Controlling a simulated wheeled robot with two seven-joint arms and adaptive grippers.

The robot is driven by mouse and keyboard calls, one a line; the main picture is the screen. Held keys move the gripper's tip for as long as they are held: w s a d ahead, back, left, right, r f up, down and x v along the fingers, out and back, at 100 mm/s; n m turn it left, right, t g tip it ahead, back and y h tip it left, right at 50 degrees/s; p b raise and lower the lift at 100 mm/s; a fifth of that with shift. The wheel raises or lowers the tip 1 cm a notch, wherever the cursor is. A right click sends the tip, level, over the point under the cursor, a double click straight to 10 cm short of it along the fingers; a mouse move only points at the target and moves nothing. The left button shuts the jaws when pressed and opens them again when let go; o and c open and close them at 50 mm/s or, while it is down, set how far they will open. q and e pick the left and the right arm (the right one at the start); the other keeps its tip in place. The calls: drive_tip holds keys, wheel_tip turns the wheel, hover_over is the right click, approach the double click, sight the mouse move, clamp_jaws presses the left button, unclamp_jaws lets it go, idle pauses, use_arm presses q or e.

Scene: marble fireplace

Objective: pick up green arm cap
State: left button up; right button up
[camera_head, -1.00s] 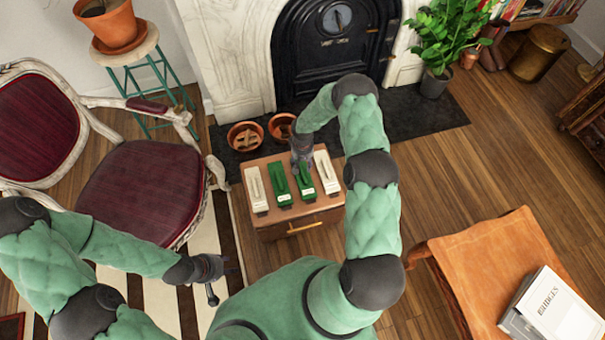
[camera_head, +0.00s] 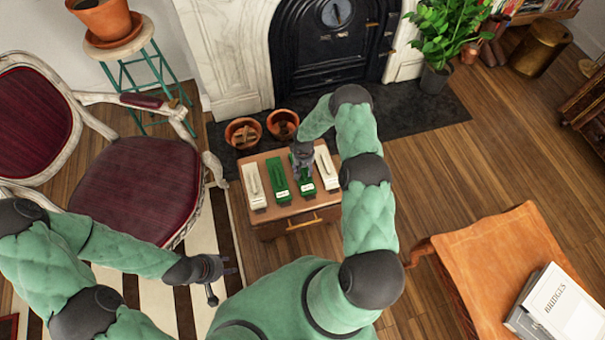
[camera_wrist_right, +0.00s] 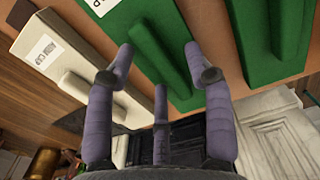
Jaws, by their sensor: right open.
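Two green caps lie side by side on a small wooden cabinet (camera_head: 262,212): the left green cap (camera_head: 279,182) and the right green cap (camera_head: 307,187). My right gripper (camera_head: 303,171) is over the right green cap and hides part of it. In the right wrist view, the open right gripper (camera_wrist_right: 161,72) has its fingers spread on either side of that cap's raised green bar (camera_wrist_right: 160,50). Whether they touch it cannot be told. The other green cap (camera_wrist_right: 288,35) shows at right there. My left gripper (camera_head: 222,272) is open and empty, left of the cabinet.
White caps flank the green ones, a left white cap (camera_head: 253,186) and a right white cap (camera_head: 325,168). Terracotta pots (camera_head: 243,133) stand behind the cabinet by the fireplace. A red chair (camera_head: 140,190) is at left, an orange-brown table (camera_head: 500,255) at right. Floor between is free.

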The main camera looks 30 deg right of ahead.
clamp_jaws()
